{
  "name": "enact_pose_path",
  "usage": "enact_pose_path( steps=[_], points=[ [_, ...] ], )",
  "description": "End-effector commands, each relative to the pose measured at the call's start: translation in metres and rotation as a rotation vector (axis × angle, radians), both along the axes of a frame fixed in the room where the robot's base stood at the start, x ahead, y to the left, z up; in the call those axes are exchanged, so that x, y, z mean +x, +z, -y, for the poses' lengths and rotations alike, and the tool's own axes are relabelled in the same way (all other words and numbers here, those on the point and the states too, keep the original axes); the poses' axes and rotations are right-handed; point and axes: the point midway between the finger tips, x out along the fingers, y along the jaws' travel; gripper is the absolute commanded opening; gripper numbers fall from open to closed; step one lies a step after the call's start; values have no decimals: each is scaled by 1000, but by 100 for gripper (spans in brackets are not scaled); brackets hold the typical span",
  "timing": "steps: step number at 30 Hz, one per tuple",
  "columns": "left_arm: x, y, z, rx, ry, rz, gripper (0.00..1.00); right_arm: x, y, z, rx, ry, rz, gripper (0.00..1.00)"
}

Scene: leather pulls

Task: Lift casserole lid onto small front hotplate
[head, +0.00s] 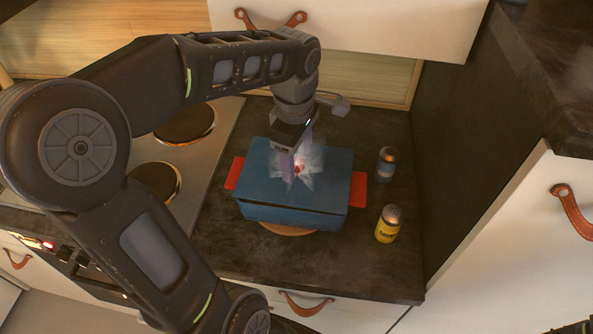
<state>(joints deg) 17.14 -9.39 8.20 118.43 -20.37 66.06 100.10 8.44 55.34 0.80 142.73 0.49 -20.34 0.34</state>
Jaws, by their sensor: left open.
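The front hotplate (160,180) is left of the casserole, partly hidden by my left arm. My right gripper is not in view.
A rear hotplate (190,126) is on the hob behind the front one. A round wooden board (287,229) shows under the casserole. A yellow shaker (388,224) and a blue-grey shaker (386,164) stand close on the right. A dark wall bounds the worktop's right side.

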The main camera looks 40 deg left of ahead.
Motion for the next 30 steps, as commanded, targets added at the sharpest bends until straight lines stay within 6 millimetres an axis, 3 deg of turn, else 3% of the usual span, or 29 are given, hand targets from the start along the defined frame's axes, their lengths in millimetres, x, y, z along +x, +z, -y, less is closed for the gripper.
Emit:
enact_pose_path(
  steps=[7,27,30],
  points=[
    [0,0,0,0,0,0,58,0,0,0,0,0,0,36],
    [0,0,0,0,0,0,3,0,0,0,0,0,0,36],
    [0,0,0,0,0,0,0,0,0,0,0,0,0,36]
  ],
)
